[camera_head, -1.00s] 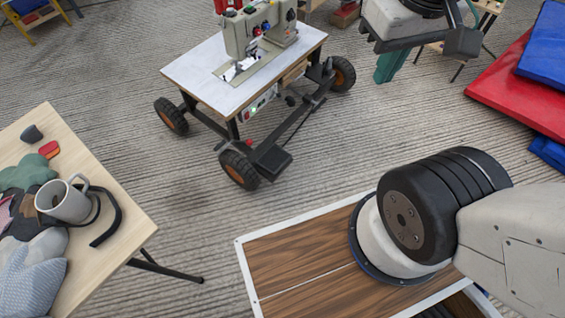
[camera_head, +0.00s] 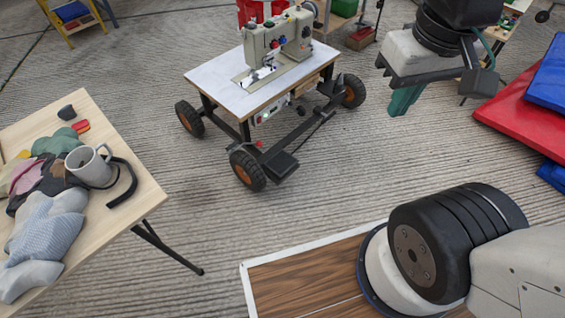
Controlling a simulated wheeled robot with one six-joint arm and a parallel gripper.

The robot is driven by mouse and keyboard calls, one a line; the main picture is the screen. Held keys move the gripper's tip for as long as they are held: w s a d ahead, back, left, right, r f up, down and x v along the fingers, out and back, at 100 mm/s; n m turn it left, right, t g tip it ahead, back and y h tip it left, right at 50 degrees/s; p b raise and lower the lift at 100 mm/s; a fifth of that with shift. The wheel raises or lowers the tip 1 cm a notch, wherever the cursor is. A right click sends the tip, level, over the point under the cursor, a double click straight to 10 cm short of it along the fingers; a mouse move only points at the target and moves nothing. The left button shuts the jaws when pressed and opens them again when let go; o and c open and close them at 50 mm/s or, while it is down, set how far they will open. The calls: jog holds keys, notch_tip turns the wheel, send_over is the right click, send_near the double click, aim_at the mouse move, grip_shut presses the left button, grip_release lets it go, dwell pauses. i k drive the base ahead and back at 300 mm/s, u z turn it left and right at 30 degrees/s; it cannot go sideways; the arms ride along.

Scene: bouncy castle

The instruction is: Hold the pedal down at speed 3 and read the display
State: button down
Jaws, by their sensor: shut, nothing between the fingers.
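A sewing machine (camera_head: 280,40) stands on a white-topped wheeled table (camera_head: 222,87) in the upper middle. A black pedal (camera_head: 283,166) sits low at the front of the table's frame, between the wheels. A small box with a lit green spot (camera_head: 262,117) hangs under the tabletop edge; any figures on it are too small to read. My gripper (camera_head: 404,101), with green fingers, hangs at the upper right. It is shut and empty, apart from the pedal and to its right.
A wooden table (camera_head: 140,190) at left holds a grey mug (camera_head: 88,165), cloths and a black band. Red and blue mats (camera_head: 510,90) lie at right. My arm base fills the lower right. Ribbed floor between the tables is clear.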

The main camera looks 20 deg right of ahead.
aim_at(281, 161)
jog(key=u, duration=0.25)
jog(key=i, duration=1.1)
jog(key=z, duration=0.45)
